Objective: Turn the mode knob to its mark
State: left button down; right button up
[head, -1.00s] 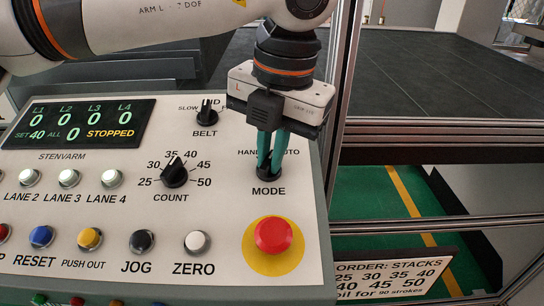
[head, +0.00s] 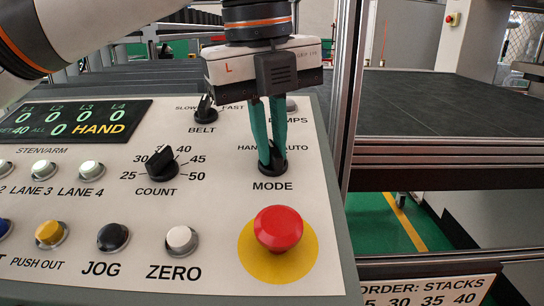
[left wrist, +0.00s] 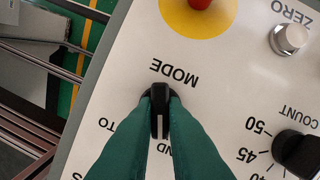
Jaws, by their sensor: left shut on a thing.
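The mode knob (head: 273,171) is a black round knob on the white panel, above the word MODE. HAND is printed at its upper left and AUTO at its upper right. My left gripper (head: 271,157) comes down from above, its two green fingers shut on the knob's raised grip. The left wrist view also shows the knob (left wrist: 160,92) between the fingers, with a white pointer line. The line leans to the HAND side of the panel's upward direction. The fingers hide part of the HAND lettering. The display (head: 70,123) reads HAND. My right gripper is not in view.
The red stop button (head: 278,228) on its yellow disc is just below the knob. The count knob (head: 160,163) and belt knob (head: 206,110) are to the left. A metal frame post (head: 353,90) stands right of the panel. An order sign (head: 430,291) is at lower right.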

pick_arm(q)
jog(key=shift+n+b, duration=0.8)
jog(key=shift+n, duration=0.3)
jog(key=shift+a, duration=0.1)
jog(key=c, duration=1.5)
grip_release()
jog(key=r, duration=0.4)
jog(key=s+a+r+p, duration=0.1)
jog(key=r, duration=0.3)
jog(key=r+p, duration=0.1)
jog(key=r, duration=0.3)
jog(key=shift+s+a, duration=0.2)
jog(key=shift+a, duration=0.15)
jog(key=shift+w+f, duration=0.1)
